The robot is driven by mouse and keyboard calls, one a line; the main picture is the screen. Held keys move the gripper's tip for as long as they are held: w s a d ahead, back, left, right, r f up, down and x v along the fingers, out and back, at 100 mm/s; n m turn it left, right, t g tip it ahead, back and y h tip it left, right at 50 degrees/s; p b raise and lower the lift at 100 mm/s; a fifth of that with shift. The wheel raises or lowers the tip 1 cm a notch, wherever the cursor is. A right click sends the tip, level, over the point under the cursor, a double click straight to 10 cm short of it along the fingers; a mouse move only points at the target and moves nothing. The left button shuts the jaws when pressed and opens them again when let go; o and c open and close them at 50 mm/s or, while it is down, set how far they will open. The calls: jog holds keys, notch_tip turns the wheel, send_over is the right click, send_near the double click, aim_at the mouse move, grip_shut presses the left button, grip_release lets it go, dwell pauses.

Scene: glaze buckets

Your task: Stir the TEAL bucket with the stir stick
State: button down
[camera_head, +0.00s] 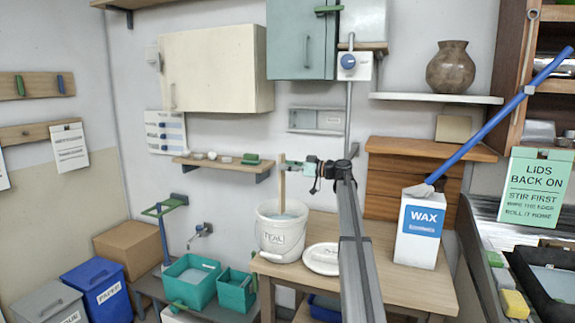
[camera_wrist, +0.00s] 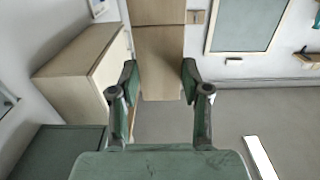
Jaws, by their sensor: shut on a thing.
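A white bucket (camera_head: 281,238) with a handle stands on the wooden table. Its lettering is blurred but looks like TEAL. Pale blue-grey contents show inside the rim. The wooden stir stick (camera_head: 282,188) stands nearly upright, its lower end inside the bucket; the tip is hidden. My gripper (camera_head: 287,163) is shut on the stick near its top, above the bucket. In the wrist view, the stick (camera_wrist: 160,50) shows as a broad wooden piece between the two green fingers of my gripper (camera_wrist: 159,82).
A round white lid (camera_head: 321,259) lies right of the bucket. A WAX box (camera_head: 420,236) stands further right with a blue-handled tool leaning over it. A small wooden shelf (camera_head: 222,166) hangs behind, left of my gripper. Teal bins (camera_head: 191,284) stand lower left of the table.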

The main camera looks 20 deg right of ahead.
aim_at(284, 197)
jog(key=shift+f+b, duration=4.95)
jog(key=shift+f, duration=1.7)
